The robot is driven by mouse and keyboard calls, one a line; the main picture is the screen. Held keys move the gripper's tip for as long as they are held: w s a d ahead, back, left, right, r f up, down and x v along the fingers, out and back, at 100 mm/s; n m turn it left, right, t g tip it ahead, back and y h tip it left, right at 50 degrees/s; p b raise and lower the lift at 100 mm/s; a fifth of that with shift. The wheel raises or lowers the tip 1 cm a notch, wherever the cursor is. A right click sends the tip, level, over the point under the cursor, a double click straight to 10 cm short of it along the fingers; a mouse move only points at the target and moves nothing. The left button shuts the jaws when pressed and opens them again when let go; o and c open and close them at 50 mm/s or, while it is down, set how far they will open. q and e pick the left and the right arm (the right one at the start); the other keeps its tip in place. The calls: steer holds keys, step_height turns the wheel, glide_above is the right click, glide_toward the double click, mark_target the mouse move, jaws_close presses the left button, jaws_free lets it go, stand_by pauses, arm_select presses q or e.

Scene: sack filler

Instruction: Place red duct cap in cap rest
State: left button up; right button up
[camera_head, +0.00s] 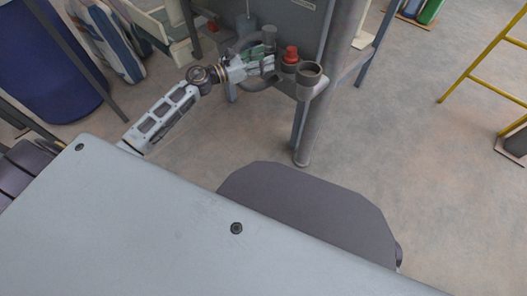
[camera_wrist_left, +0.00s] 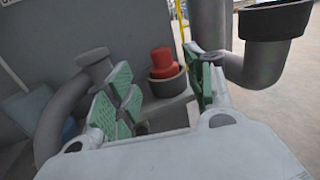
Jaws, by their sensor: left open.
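The red duct cap (camera_head: 291,54) sits in a round grey cup, which looks like the cap rest (camera_head: 289,67), beside the grey post. In the left wrist view the red cap (camera_wrist_left: 163,62) stands upright in the cup (camera_wrist_left: 168,84), ahead of the jaws and between them in the picture. My left gripper (camera_head: 262,62) is open, with green-padded fingers, just left of the cap and apart from it. The same gripper (camera_wrist_left: 163,95) shows empty in the left wrist view. The cap's lower part is hidden by the cup's rim. My right gripper is not in view.
An open grey duct mouth (camera_head: 309,72) stands right of the cup, close to my left fingers' right side. A bent grey pipe (camera_wrist_left: 70,110) is on the left in the wrist view. A grey post (camera_head: 335,60) rises behind. Floor to the right is clear up to a yellow frame (camera_head: 480,65).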

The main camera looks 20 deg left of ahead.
arm_select(q)
steer(key=s+d+f+n+y, duration=0.2)
steer(key=s+f+n+y, duration=0.55)
steer(key=n, duration=0.75)
steer(key=s+d+f+n+y, duration=0.1)
steer(key=s+f+n+y, duration=0.3)
steer(key=f+n, duration=0.9)
steer(key=s+d+f+n+g+h, duration=0.1)
steer(key=s+d+f+n+g, duration=0.1)
steer(key=s, duration=0.4)
steer(key=s+d+f+n+g+h, duration=0.1)
steer(key=s+d+f+n+g, duration=0.2)
steer(key=s+d+n, duration=0.3)
steer(key=s+d+f+n+g+h, duration=0.2)
steer(key=s+d+n+g, duration=0.1)
steer(key=s, duration=0.5)
steer(key=shift+d+f+n+g, duration=0.2)
steer(key=shift+d+n+g, duration=0.3)
steer(key=shift+n, duration=0.5)
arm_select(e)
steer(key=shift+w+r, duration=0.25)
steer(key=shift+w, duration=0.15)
